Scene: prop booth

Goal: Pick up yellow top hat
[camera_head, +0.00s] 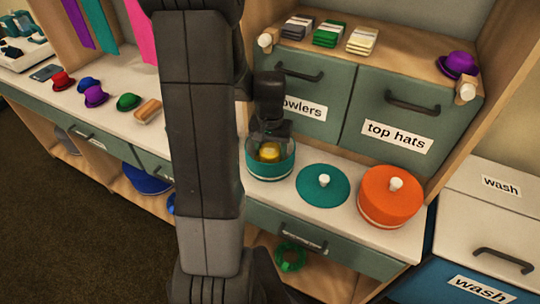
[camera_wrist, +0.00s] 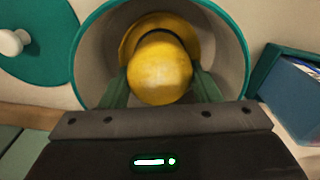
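The yellow hat (camera_head: 269,152) is inside an open round teal-rimmed box (camera_head: 270,172) on the white counter. In the wrist view the hat (camera_wrist: 160,72) has a rounded-looking crown, a dark band and a brim, crown towards the camera. My gripper (camera_head: 268,135) reaches down into the box from above. In the wrist view its two fingers stand on either side of the crown, close against it. Whether they press on the hat I cannot tell. The hat's underside is hidden.
A teal lid (camera_head: 323,186) with a white knob lies right of the box. Beyond it stands a lidded orange box (camera_head: 390,198). Drawers labelled "top hats" (camera_head: 396,120) and "bowlers" stand behind. Small coloured hats (camera_head: 95,96) lie on the left counter; a purple hat (camera_head: 459,64) sits on the upper shelf.

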